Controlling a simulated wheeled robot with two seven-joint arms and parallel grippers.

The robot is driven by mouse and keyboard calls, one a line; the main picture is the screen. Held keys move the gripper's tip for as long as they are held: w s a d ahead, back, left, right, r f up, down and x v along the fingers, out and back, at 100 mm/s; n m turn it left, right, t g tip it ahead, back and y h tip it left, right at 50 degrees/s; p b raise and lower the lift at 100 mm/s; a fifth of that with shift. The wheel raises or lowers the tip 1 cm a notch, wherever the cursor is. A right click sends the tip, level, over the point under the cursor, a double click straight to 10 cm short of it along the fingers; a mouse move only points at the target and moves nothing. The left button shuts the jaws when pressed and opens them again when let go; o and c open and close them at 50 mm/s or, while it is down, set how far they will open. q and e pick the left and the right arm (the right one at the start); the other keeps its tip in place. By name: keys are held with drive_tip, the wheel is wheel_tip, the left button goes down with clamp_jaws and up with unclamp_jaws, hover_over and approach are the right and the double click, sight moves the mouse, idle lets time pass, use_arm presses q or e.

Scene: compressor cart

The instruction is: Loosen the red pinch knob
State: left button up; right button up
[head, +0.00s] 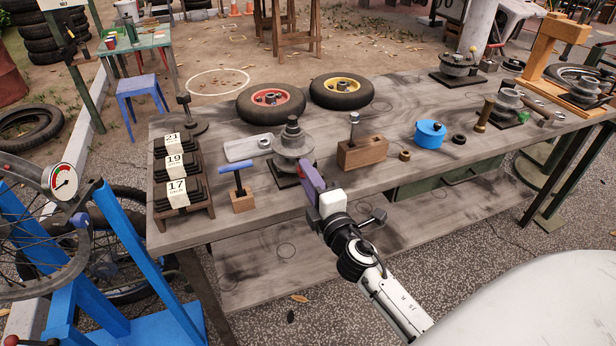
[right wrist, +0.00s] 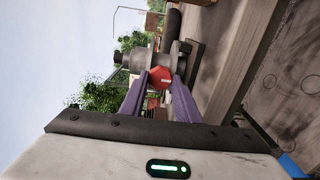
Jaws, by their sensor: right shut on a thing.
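The red pinch knob (right wrist: 160,76) shows in the right wrist view, on the near side of a grey metal fixture (right wrist: 157,58). My right gripper (right wrist: 161,82) has one purple finger on each side of the knob and is shut on it. In the head view the right gripper (head: 309,172) reaches the front of the same fixture (head: 292,142), which stands upright on a dark base plate on the workbench. My left gripper is not in view.
Two wheels (head: 270,102) lie behind. A blue stand (head: 125,270) is at the left front.

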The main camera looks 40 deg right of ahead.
drive_tip(key=o, duration=1)
drive_tip(key=shift+o, duration=0.2)
drive_tip(key=b+v, duration=0.2)
drive_tip(key=v, duration=0.8)
drive_tip(key=shift+s, duration=0.15)
